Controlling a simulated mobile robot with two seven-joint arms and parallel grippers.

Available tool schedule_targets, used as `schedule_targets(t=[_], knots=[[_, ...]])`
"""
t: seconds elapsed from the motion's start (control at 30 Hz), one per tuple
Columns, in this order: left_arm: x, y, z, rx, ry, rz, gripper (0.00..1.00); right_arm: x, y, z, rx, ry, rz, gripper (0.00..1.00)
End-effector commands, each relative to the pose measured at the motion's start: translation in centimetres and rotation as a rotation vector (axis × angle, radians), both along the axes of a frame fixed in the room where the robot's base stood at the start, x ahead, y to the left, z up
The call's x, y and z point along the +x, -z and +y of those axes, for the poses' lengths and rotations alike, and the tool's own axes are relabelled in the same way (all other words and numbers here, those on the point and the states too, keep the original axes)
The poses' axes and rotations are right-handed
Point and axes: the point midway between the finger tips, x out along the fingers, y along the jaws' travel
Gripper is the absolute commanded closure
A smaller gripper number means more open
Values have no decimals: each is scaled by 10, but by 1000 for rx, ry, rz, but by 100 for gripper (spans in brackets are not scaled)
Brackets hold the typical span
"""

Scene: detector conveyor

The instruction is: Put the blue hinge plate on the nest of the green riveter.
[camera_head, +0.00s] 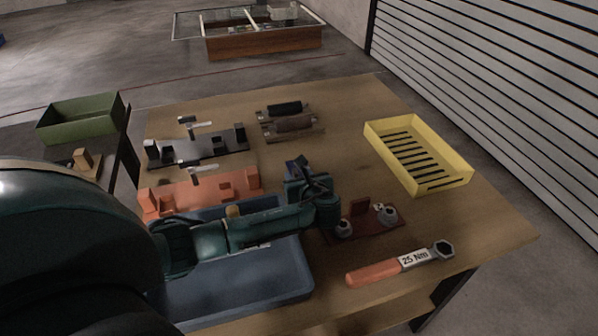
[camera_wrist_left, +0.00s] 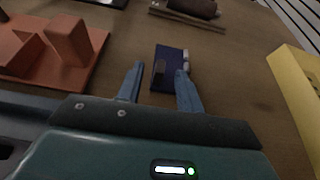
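The blue hinge plate (camera_wrist_left: 168,68) lies flat on the wooden table in the left wrist view, dark blue with small grey parts along its right edge. My left gripper (camera_wrist_left: 160,70) is open around its near part. A gap shows between the left finger and the plate; the right finger overlaps the plate's right edge, and I cannot tell if it touches. In the head view my left gripper (camera_head: 300,172) is low over the middle of the table and mostly hides the plate. I cannot make out a green riveter or its nest. My right gripper is out of view.
An orange fixture (camera_head: 184,193) and a blue tray (camera_head: 300,280) lie left of the gripper. A dark red fixture (camera_head: 388,228), a torque wrench (camera_head: 390,266) and a yellow tray (camera_head: 455,183) lie right. A grey fixture (camera_head: 200,160) and two rollers (camera_head: 292,122) stand behind.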

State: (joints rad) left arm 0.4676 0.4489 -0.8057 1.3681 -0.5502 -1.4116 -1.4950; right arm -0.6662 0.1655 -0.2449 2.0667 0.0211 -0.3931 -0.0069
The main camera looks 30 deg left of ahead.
Motion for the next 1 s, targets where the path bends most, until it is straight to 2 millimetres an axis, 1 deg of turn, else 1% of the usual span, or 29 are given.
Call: schedule_targets(t=[0.03, 0.17, 0.43, 0.87, 1.0], knots=[[5, 3, 6, 1, -2, 0, 64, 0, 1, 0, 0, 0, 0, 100], [13, 9, 16, 1, -1, 1, 64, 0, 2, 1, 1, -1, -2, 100], [15, 9, 17, 0, 1, 0, 64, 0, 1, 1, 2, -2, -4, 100], [15, 10, 17, 0, 0, 1, 99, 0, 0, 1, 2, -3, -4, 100], [15, 10, 17, 0, 0, 1, 100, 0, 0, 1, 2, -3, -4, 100]])
